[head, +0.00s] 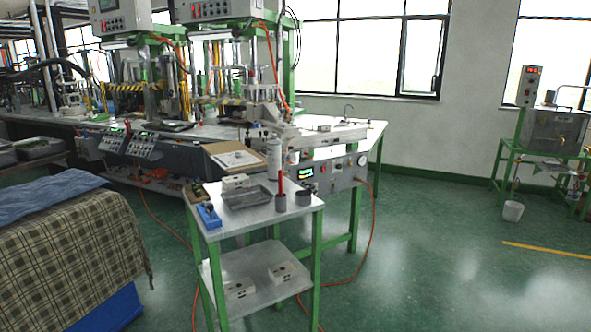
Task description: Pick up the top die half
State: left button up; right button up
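A pale, block-shaped die piece (235,182) lies on the top of the small green-framed cart, behind a grey metal tray. I cannot tell from this distance which piece is the top die half. Neither of my grippers is in view.
The cart top (237,221) also holds a grey tray (246,198), a blue object (208,215), dark cups and a white spray can (274,158). A long machine bench (345,134) stands behind. A cloth-covered stack (75,240) is at left. Green floor is open at right.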

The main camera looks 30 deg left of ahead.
aim_at(229, 182)
jog(key=u, duration=0.35)
jog(key=i, duration=1.95)
jog(key=u, duration=0.9)
